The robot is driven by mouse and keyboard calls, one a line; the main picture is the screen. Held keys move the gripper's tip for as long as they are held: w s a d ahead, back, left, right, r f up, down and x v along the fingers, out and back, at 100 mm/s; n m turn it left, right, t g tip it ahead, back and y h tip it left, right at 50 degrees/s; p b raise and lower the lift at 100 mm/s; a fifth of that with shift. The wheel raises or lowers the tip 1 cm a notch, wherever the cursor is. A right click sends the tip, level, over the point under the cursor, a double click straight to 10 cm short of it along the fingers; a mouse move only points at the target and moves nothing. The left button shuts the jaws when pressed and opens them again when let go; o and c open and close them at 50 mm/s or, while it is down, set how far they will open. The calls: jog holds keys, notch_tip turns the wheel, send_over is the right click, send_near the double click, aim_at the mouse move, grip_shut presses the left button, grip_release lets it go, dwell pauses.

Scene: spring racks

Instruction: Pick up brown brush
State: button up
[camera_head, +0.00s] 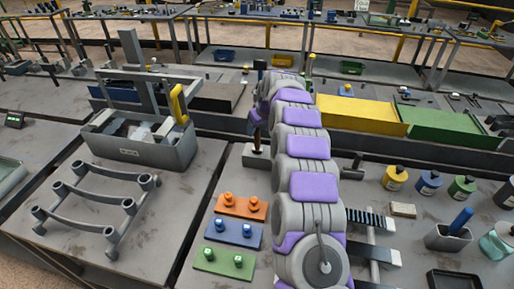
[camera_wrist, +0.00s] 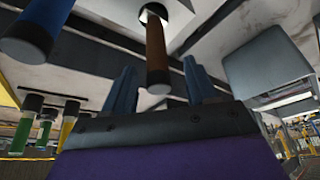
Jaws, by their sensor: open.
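In the wrist view the brown brush (camera_wrist: 156,48) shows as a brown cylindrical handle with a pale round end. It goes into a dark round opening in a light grey surface at the top. My gripper (camera_wrist: 158,82) is open, with one blue finger to each side of the handle. The handle appears in the gap between them; whether either finger touches it I cannot tell. In the head view my grey and purple arm reaches away over the bench and hides most of my gripper. A small grey block (camera_head: 257,157) stands beside the arm there.
A blue cylindrical handle (camera_wrist: 30,32) hangs near the left of the wrist view. Orange (camera_head: 241,207), blue (camera_head: 234,233) and green (camera_head: 224,262) plates with knobs lie left of my arm. A grey bin (camera_head: 140,152) stands farther left. Several bottles stand at right.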

aim_at(256, 133)
jog(key=b+x, duration=0.1)
jog(key=x, duration=0.3)
jog(key=shift+w+f, duration=0.15)
jog(key=shift+w, duration=0.1)
jog(key=c, duration=1.1)
